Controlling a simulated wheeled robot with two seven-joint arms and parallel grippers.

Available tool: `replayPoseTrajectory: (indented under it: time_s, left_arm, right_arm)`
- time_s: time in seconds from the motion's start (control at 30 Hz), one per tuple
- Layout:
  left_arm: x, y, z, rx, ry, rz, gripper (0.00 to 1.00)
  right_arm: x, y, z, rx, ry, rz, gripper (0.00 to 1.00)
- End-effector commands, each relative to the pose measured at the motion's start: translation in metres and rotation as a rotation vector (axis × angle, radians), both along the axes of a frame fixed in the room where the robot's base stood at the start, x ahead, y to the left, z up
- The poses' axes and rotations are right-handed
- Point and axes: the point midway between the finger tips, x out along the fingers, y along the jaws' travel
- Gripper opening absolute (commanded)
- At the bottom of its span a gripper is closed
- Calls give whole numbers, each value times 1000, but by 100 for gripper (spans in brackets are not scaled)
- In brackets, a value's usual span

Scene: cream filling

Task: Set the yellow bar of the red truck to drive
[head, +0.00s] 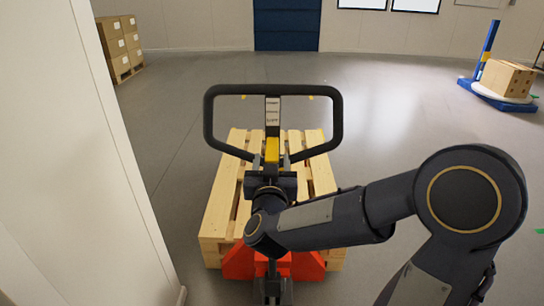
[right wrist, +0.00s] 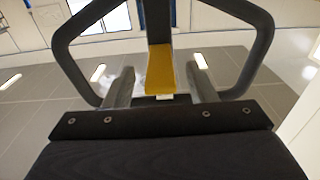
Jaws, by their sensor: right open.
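The red truck (head: 238,264) stands in front of me in the head view. Its black loop handle (head: 337,122) rises towards me, with a labelled stem in the middle. The yellow bar (head: 272,150) sits low on that stem, at the base of the loop; it also shows in the right wrist view (right wrist: 160,70). My right gripper (head: 271,161) is open around the bar, with one grey finger on each side. In the right wrist view, gaps show between the bar and both fingers (right wrist: 161,80). My left gripper is not in view.
A wooden pallet (head: 221,205) lies behind the handle, over the truck. A white wall (head: 75,150) is close on the left. Boxes (head: 119,45) are stacked at the back left. A box (head: 507,79) stands on a blue-based machine (head: 487,95) at the right. The middle floor is clear.

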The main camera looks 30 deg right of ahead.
Motion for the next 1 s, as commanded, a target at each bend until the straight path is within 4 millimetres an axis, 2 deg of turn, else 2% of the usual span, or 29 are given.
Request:
replayPoseTrajectory:
  time_s: [0.1,0.3,1.0]
  left_arm:
    - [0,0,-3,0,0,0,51]
    - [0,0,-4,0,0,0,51]
    - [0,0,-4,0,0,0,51]
  right_arm:
    - [-17,11,-1,-1,-1,4,51]
    - [-33,20,-2,0,0,1,51]
    - [-35,21,-2,-1,1,0,51]
